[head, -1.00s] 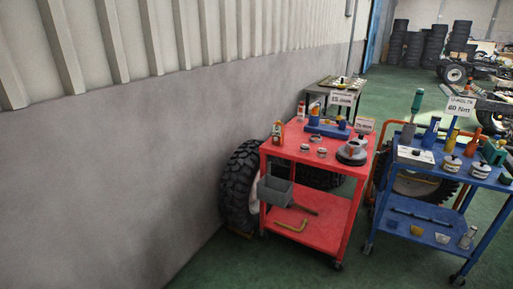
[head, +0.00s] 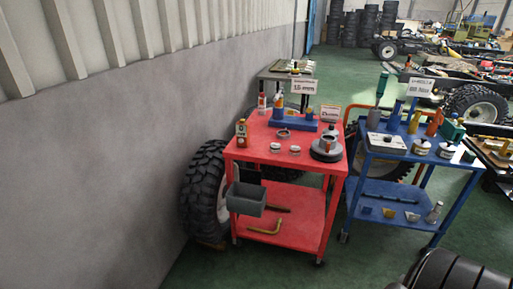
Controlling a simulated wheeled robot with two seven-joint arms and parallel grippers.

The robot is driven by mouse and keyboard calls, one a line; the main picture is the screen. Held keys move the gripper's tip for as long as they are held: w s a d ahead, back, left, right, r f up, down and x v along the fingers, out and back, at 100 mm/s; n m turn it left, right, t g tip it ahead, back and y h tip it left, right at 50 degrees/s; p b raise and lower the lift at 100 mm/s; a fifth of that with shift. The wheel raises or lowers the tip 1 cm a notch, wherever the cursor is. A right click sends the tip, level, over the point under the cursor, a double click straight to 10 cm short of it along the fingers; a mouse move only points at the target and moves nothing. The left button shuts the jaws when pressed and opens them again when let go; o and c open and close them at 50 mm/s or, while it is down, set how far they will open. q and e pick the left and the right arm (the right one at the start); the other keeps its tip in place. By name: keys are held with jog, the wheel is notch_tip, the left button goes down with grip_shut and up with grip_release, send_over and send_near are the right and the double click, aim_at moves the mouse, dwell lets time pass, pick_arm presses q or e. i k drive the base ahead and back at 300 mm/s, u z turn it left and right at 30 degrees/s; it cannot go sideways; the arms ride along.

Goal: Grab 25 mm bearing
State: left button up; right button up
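Several small ring-shaped parts that look like bearings lie on the top of the red cart (head: 262,153). One silver ring (head: 275,149) and another ring (head: 295,150) lie near the front edge, and a wider ring (head: 283,133) lies behind them. A large dark round part (head: 326,150) sits at the right front corner. I cannot tell from here which ring is 25 mm. Neither gripper is in view.
A blue cart (head: 400,190) with tools and cans stands right of the red one. A tyre (head: 204,190) leans by the wall at left. A grey bin (head: 246,199) hangs at the red cart's front. Green floor (head: 290,272) is open in front.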

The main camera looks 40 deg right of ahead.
aim_at(275, 146)
jog(key=z, duration=0.25)
jog(key=i, duration=0.8)
jog(key=z, duration=1.05)
jog(key=i, duration=0.4)
jog(key=z, duration=0.4)
